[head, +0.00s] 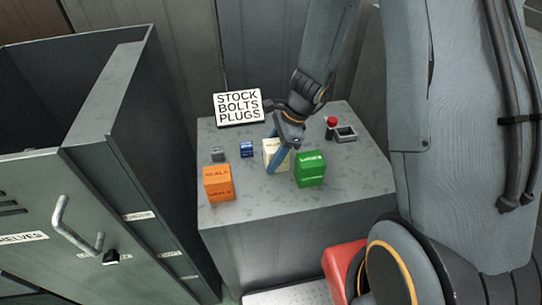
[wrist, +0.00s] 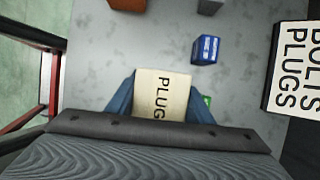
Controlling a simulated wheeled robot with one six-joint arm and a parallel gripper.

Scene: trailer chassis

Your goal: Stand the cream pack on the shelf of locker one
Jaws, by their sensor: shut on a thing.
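The cream pack (head: 270,150) stands on the grey bench among other packs in the head view. My gripper (head: 279,160) reaches down from above with its blue fingers on either side of it, shut on it. In the wrist view the cream pack (wrist: 162,92) is between the blue fingers of my gripper (wrist: 160,100), with the word PLUGS on its face. At the left of the head view a grey locker (head: 85,190) with a bar handle shows; its shelf is not visible, and I cannot tell whether it is locker one.
On the bench (head: 290,205) an orange pack (head: 218,183) is left of the cream pack and a green pack (head: 310,169) is close on its right. A small blue box (head: 246,149), a sign (head: 238,107) and a red-knobbed item (head: 332,122) stand behind. The bench front is clear.

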